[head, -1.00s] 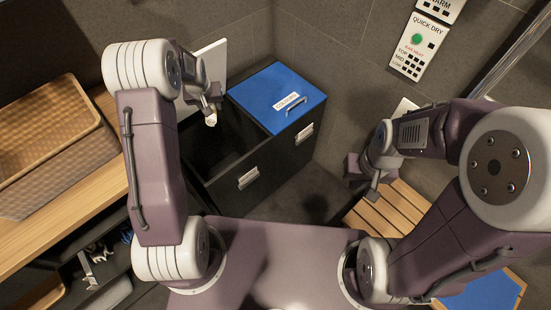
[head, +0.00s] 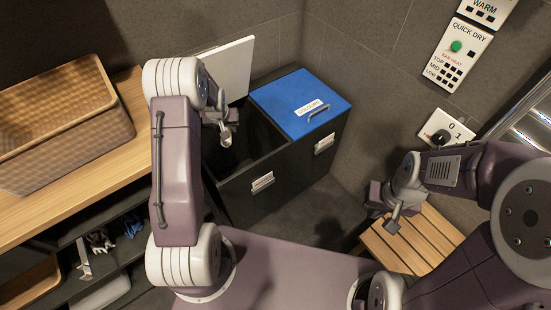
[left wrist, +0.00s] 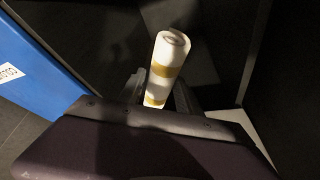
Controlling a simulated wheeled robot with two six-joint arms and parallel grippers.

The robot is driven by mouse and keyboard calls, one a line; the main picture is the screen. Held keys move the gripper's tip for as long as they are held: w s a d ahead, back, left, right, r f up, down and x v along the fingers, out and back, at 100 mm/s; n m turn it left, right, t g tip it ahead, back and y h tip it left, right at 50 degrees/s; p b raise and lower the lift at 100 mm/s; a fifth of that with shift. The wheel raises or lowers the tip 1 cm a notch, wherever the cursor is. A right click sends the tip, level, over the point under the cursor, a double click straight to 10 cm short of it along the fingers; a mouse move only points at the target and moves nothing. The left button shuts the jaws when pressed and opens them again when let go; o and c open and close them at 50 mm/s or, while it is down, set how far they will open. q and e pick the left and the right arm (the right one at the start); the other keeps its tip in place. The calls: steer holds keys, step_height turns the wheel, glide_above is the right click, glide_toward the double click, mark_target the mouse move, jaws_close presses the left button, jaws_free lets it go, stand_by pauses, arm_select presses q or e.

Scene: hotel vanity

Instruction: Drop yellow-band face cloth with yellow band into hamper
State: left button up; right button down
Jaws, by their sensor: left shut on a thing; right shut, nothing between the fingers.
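The yellow-band face cloth (left wrist: 171,52) is a white roll with yellow bands, upright in the left wrist view. Its pale end also shows small in the head view (head: 227,139). My left gripper (left wrist: 158,92) is shut on its lower part. In the head view my left gripper (head: 222,122) is over the open left compartment of the dark hamper (head: 240,200). That compartment's white lid (head: 236,66) stands raised behind; its inside is dark. My right gripper (head: 393,222) is shut and empty above a slatted wooden surface, right of the hamper.
A blue lid (head: 300,103) with a handle closes the hamper's right compartment. A wooden counter (head: 95,145) with a woven basket (head: 65,120) lies to the left, with shelves below. The slatted wooden surface (head: 425,240) and wall control panels (head: 458,55) are on the right.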

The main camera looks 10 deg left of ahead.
arm_select(q)
steer(key=shift+f, duration=0.4)
steer(key=shift+r, duration=0.1)
arm_select(e)
steer(key=shift+f, duration=0.3)
arm_select(q)
steer(key=o, duration=1.3)
steer(key=p+v, duration=0.2)
steer(key=v, duration=0.7)
steer(key=shift+p, duration=0.4)
arm_select(e)
step_height(320, 180, up, 3)
steer(key=shift+f, duration=0.15)
